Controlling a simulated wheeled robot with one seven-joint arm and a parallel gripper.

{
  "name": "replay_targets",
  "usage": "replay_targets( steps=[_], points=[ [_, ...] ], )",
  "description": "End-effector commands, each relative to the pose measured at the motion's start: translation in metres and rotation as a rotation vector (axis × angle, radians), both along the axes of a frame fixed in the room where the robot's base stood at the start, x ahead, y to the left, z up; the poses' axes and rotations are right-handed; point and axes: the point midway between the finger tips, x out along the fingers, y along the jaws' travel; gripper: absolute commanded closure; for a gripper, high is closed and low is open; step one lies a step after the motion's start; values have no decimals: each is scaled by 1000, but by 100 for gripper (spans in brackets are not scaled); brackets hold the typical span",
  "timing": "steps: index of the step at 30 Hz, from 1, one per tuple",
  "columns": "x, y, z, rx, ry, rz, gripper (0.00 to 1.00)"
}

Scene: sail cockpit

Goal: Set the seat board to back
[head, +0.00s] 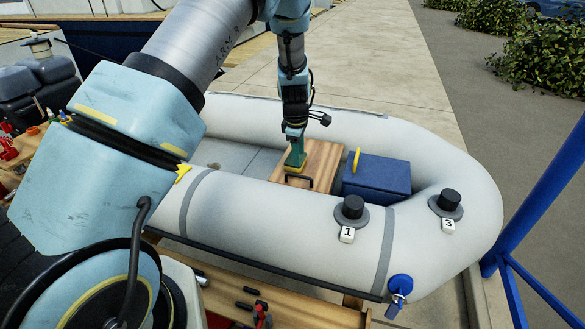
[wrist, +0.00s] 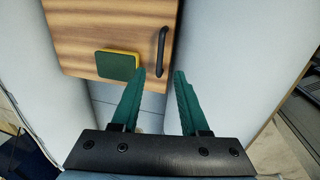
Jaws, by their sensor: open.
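The seat board (head: 323,158) is a wooden plank lying across the inside of the grey inflatable boat, between its side tubes. It also shows in the wrist view (wrist: 95,25). A black bar handle (wrist: 162,50) is on the board near one edge; it shows in the head view too (head: 299,181). My gripper (wrist: 160,74) is open and empty, with green fingers. In the wrist view the handle lies just beyond the gap between the fingertips, not visibly touched. In the head view my gripper (head: 295,158) hangs over the board, beside the handle.
A green and yellow sponge (wrist: 118,65) lies on the board, close beside my left finger. A blue box (head: 378,175) with a yellow handle stands right of the board. The boat's tubes (head: 270,215) flank the board. Black valve caps numbered 1 and 3 sit on the tube.

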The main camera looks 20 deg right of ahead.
Motion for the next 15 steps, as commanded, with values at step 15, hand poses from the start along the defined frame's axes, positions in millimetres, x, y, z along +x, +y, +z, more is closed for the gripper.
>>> replay_targets(
  steps=[15],
  points=[
    [12, -9, -79, 1, 1, -1, 55]
  ],
)
